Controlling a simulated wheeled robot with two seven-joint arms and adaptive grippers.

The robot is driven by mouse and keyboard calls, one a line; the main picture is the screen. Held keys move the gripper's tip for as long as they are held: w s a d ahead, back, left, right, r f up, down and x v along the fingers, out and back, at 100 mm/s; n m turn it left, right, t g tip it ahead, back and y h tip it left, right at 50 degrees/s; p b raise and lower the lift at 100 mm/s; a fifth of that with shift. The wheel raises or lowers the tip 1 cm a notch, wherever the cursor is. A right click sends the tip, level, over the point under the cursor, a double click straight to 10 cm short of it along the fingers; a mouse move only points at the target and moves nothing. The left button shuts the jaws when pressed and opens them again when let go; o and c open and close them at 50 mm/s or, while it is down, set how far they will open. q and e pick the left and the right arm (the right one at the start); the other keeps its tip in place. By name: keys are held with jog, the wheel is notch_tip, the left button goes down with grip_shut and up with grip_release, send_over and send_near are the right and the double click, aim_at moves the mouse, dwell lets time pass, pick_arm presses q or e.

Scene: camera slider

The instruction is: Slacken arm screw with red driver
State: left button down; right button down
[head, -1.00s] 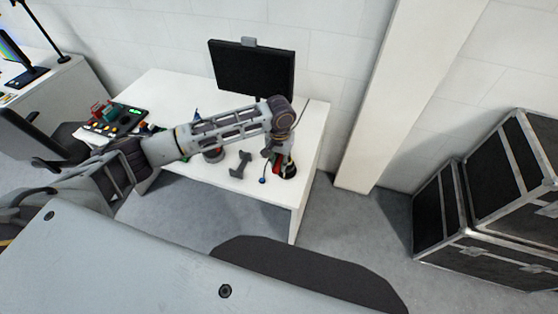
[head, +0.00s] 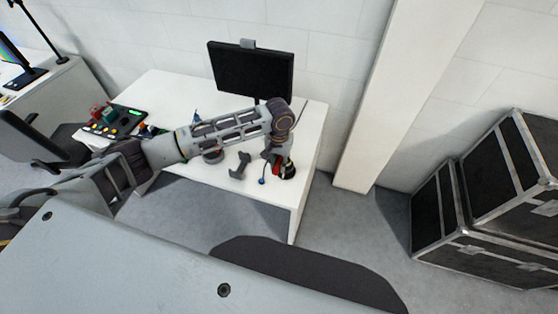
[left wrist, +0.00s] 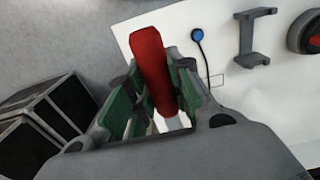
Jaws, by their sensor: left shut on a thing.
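The red driver (left wrist: 152,60) shows in the left wrist view as a thick red handle between the green-padded fingers of my left gripper (left wrist: 158,105). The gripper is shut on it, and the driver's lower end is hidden. In the head view, my left gripper (head: 274,156) is at the right end of the white desk, with a bit of red (head: 277,168) just below it. A grey double-ended bracket (head: 240,166) lies left of the gripper and also shows in the left wrist view (left wrist: 246,38). I cannot make out the arm screw. My right gripper is not in view.
The white desk (head: 312,150) carries a monitor (head: 251,68) and a button panel (head: 115,121). A blue-ended cable (head: 262,181) lies near the front edge. Black cases (head: 437,211) stand on the floor at right.

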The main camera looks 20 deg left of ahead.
pick_arm(q)
jog(key=shift+f+b, duration=0.3)
jog(key=shift+f, duration=0.5)
notch_tip(320, 180, down, 4)
jog(key=shift+f+b, duration=0.1)
jog(key=shift+b, duration=0.35)
jog(key=shift+p, duration=0.65)
